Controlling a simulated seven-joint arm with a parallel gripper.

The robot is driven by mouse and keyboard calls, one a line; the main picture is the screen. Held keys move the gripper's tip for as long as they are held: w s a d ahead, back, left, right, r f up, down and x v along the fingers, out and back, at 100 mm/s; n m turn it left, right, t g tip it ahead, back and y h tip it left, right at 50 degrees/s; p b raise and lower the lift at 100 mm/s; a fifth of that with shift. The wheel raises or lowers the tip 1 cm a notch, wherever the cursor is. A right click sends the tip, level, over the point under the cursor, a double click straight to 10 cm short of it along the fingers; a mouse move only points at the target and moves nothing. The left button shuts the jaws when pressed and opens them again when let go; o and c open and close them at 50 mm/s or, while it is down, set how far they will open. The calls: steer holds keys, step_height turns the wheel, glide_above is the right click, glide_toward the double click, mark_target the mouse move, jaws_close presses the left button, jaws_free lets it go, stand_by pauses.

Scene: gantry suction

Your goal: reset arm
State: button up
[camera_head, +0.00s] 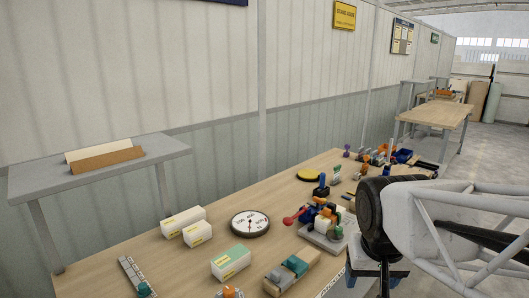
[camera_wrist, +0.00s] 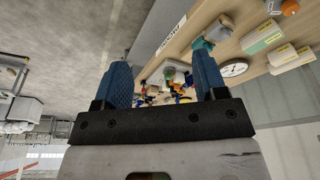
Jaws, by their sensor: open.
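My gripper shows in the wrist view (camera_wrist: 165,85), with its two blue fingers spread wide apart and nothing between them. In the head view, my white arm covers the right side and the fingers are mostly hidden at the bottom behind it. The gripper is off the front edge of the wooden workbench (camera_head: 191,262), clear of the things on it. The wrist view looks across the bench at a tilted, upturned angle.
A round dial gauge (camera_head: 250,223), white boxes (camera_head: 183,221), a green-and-white box (camera_head: 230,262) and a colourful assembly (camera_head: 325,222) crowd the bench. A grey shelf (camera_head: 160,151) stands left. Another table (camera_head: 437,113) is far back right. The floor around my gripper looks free.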

steer(key=s+f+n, duration=0.1)
steer(key=s+f, duration=0.1)
steer(key=s, duration=0.4)
steer(key=shift+a, duration=0.35)
stand_by(0.7)
